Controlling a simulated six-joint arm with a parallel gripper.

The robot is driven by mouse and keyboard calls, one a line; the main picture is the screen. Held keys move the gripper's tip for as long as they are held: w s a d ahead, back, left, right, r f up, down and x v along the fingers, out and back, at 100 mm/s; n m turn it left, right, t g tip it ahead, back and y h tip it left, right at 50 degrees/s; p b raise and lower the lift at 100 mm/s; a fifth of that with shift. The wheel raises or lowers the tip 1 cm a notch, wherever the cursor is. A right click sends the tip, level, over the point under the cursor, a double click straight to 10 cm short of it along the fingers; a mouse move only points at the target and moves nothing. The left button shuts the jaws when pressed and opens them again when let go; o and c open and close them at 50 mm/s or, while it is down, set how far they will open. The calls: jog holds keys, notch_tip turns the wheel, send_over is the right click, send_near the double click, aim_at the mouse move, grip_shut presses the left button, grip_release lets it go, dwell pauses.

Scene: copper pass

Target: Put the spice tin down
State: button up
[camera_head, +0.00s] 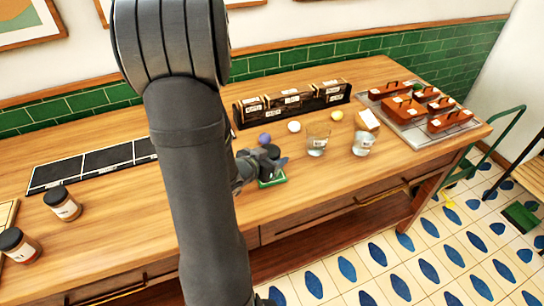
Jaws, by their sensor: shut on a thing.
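My gripper (268,163) is over the front middle of the wooden counter, partly behind my arm. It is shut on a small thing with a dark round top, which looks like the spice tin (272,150). The tin appears upright; the fingers cover most of its side. A small green square piece (273,183) shows just below the gripper. I cannot tell whether the tin touches it or is held above it.
Two glasses (317,141) stand right of the gripper, with small balls (294,127) behind. A dark rack (291,101) stands at the back. Red boxes (403,107) sit on a tray at right. Dark-lidded jars (62,204) and a dark panel (107,161) are at left. The front counter between is clear.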

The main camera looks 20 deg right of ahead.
jog(key=shift+f, duration=0.15)
jog(key=o, duration=1)
jog(key=shift+o, duration=0.2)
jog(key=v, duration=1.2)
jog(key=shift+r, duration=0.25)
jog(key=shift+d, duration=0.1)
